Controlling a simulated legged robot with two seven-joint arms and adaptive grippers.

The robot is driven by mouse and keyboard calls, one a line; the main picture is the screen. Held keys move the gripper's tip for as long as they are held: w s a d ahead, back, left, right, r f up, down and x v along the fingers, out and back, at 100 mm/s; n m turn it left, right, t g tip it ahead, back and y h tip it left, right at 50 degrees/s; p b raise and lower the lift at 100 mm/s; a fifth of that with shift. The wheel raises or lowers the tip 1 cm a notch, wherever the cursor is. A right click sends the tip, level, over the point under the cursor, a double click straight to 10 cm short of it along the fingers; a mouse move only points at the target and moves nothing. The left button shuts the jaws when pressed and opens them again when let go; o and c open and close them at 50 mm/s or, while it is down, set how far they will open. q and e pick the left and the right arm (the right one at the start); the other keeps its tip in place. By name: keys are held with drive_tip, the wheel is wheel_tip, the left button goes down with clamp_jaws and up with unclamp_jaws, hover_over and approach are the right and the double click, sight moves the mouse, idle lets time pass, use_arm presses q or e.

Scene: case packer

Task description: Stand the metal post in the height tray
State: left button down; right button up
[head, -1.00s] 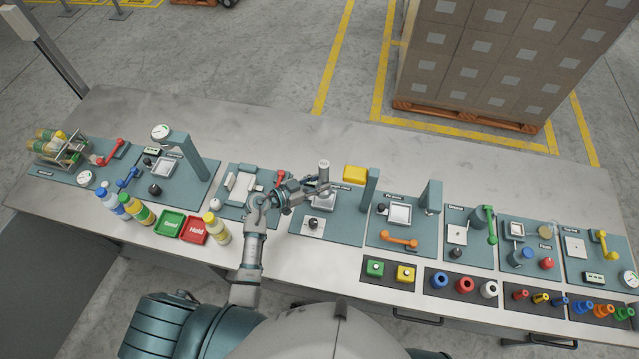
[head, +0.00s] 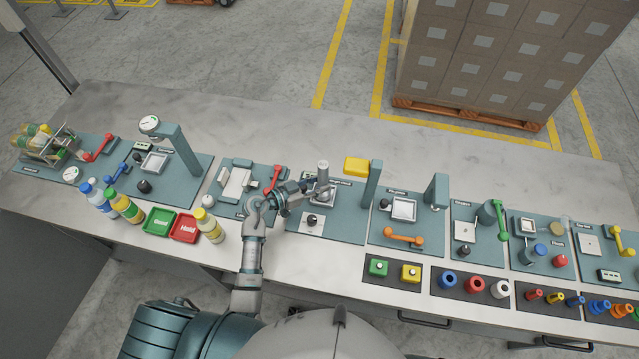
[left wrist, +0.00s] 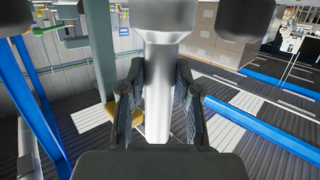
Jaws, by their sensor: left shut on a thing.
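The metal post (head: 323,169) stands upright at the height station, with its wider round top showing above my gripper. My left gripper (head: 319,187) comes in from the left and is shut around the post. In the left wrist view, the post (left wrist: 158,95) runs between the two dark fingers. The height tray (head: 328,199) is a small pale square on the teal station plate, under and beside the gripper. The post's foot is hidden, so I cannot tell whether it touches the tray. My right gripper is not in view.
A teal column (head: 373,184) rises just right of the tray, with a yellow block (head: 357,164) beside it. A black knob (head: 312,220) sits in front. Left are a red handle (head: 274,178) and a yellow-capped bottle (head: 209,226). The table's rear strip is clear.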

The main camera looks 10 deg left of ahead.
use_arm(q)
drive_tip(key=shift+d+f, duration=0.25)
drive_tip(key=shift+f, duration=0.2)
drive_tip(key=c, duration=0.7)
unclamp_jaws()
drive_tip(key=shift+a, duration=0.1)
drive_tip(key=shift+f, duration=0.1)
drive_tip(key=v, duration=1.2)
drive_tip(key=shift+a, duration=0.15)
